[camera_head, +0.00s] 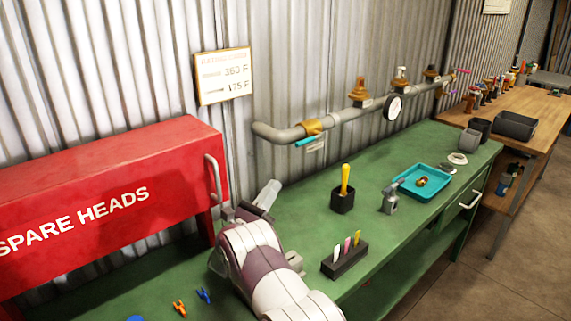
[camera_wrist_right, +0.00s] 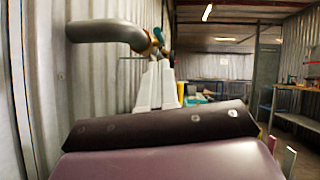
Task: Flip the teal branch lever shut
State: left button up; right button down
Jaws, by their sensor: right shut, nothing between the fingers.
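The teal branch lever (camera_head: 306,141) sits at a brass valve (camera_head: 313,127) on the grey wall pipe, just past its elbow. In the head view it lies roughly along the pipe, its free end toward the left. In the right wrist view the teal lever (camera_wrist_right: 165,40) and brass fitting stand beyond the fingertips, beside the pipe elbow. My right gripper (camera_head: 272,187) is shut and empty, over the green bench, below and left of the lever and apart from it. Its pale fingers (camera_wrist_right: 157,82) point toward the valve in the wrist view. My left gripper is not in view.
A red SPARE HEADS cabinet (camera_head: 100,195) stands left of my right arm. On the green bench (camera_head: 300,215) are a black holder with a yellow-handled tool (camera_head: 345,182), a tag rack (camera_head: 344,261) and a teal tray (camera_head: 440,185). A gauge (camera_head: 393,108) hangs farther along the pipe.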

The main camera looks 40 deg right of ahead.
aim_at(296, 147)
pick_arm(q)
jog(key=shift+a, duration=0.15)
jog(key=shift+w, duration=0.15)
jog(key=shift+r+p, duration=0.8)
jog(key=shift+p, duration=0.05)
pick_arm(e)
jog(key=x, duration=1)
jog(key=shift+w+a, duration=0.15)
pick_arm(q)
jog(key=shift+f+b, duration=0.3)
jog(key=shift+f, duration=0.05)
pick_arm(e)
jog(key=shift+a+r+g+y, duration=0.2)
jog(key=shift+r+g+y, duration=0.2)
jog(key=shift+r+y, duration=0.4)
jog(key=shift+d, duration=0.1)
